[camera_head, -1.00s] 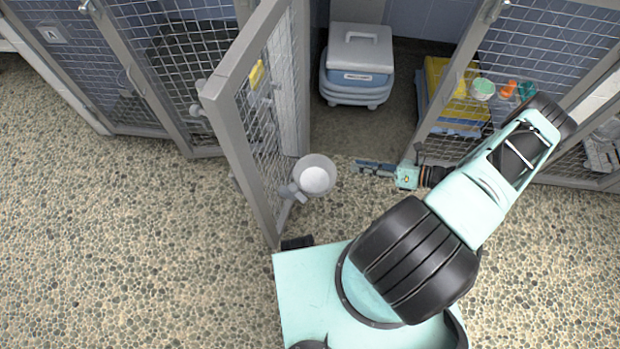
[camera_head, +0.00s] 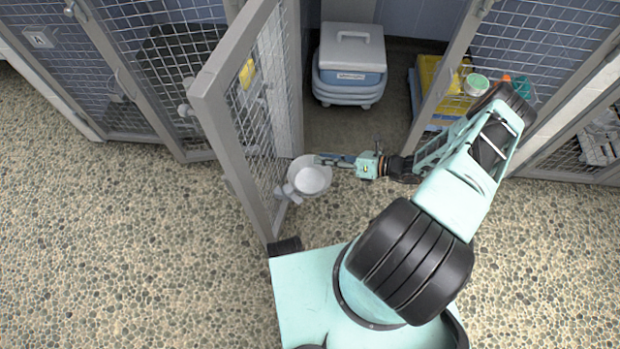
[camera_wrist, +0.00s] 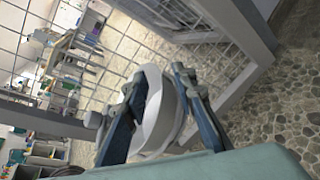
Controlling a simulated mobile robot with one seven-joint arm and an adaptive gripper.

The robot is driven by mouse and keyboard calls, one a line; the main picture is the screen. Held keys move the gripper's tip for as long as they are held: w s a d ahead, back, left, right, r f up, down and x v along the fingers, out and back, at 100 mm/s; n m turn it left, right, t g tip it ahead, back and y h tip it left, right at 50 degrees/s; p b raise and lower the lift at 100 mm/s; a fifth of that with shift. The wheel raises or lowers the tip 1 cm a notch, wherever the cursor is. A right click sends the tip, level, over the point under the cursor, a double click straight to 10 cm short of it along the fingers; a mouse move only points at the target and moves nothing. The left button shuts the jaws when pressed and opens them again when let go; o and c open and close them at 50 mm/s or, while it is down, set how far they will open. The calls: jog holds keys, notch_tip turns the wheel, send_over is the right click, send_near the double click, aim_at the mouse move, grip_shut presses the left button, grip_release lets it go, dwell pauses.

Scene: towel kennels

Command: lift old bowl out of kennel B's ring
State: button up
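The old bowl (camera_head: 311,180), grey-white, sits in the ring (camera_head: 287,190) on the open mesh door of a kennel (camera_head: 262,110). My gripper (camera_head: 322,160) is at the bowl's far right rim in the head view. In the wrist view, the two dark blue fingers of my gripper (camera_wrist: 158,95) are spread apart, with the pale bowl wall (camera_wrist: 157,120) between them. The fingers look open around the rim; contact cannot be made out. The ring is mostly hidden by the bowl.
A grey-and-blue lidded box (camera_head: 351,65) stands inside the open kennel. To the right, a mesh panel (camera_head: 540,45) stands near a yellow bin (camera_head: 432,80) with small containers. The pebbled floor (camera_head: 120,250) at left is clear.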

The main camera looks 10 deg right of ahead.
grip_shut()
dwell(0.3)
